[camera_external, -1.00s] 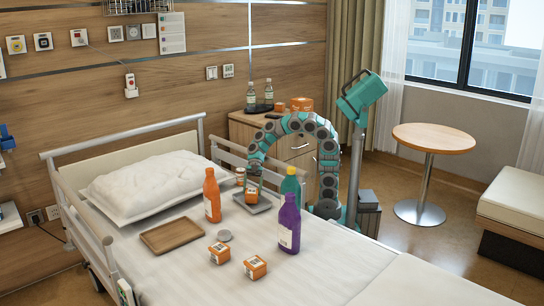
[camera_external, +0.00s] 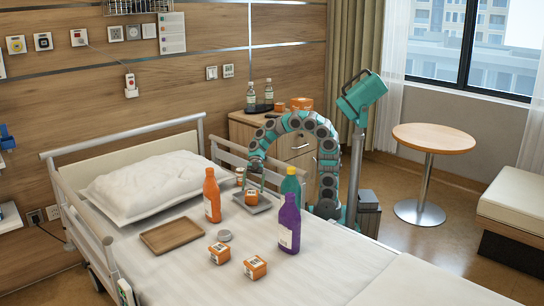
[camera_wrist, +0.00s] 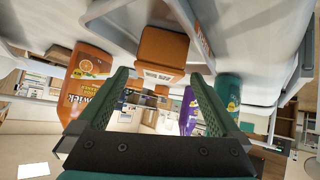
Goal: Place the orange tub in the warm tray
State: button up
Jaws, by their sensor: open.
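A small orange tub (camera_external: 252,198) with a white label sits on the grey tray (camera_external: 264,207) at the far side of the bed. It also shows in the wrist view (camera_wrist: 162,50), beyond my fingertips. My gripper (camera_wrist: 160,72) is open, with its fingers spread apart and nothing held between them. In the external view my gripper (camera_external: 254,186) is just above and beside this tub, small and partly hidden. Two more orange tubs, one (camera_external: 219,253) left of the other (camera_external: 255,267), stand on the near bed. The warm brown tray (camera_external: 172,235) lies empty on the bed's left.
An orange bottle (camera_external: 212,195) stands between the two trays. A purple bottle (camera_external: 289,225) and a teal bottle (camera_external: 291,185) stand right of the grey tray. The bed's right foot end is clear.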

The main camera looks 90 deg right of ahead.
jog(key=v, duration=0.5)
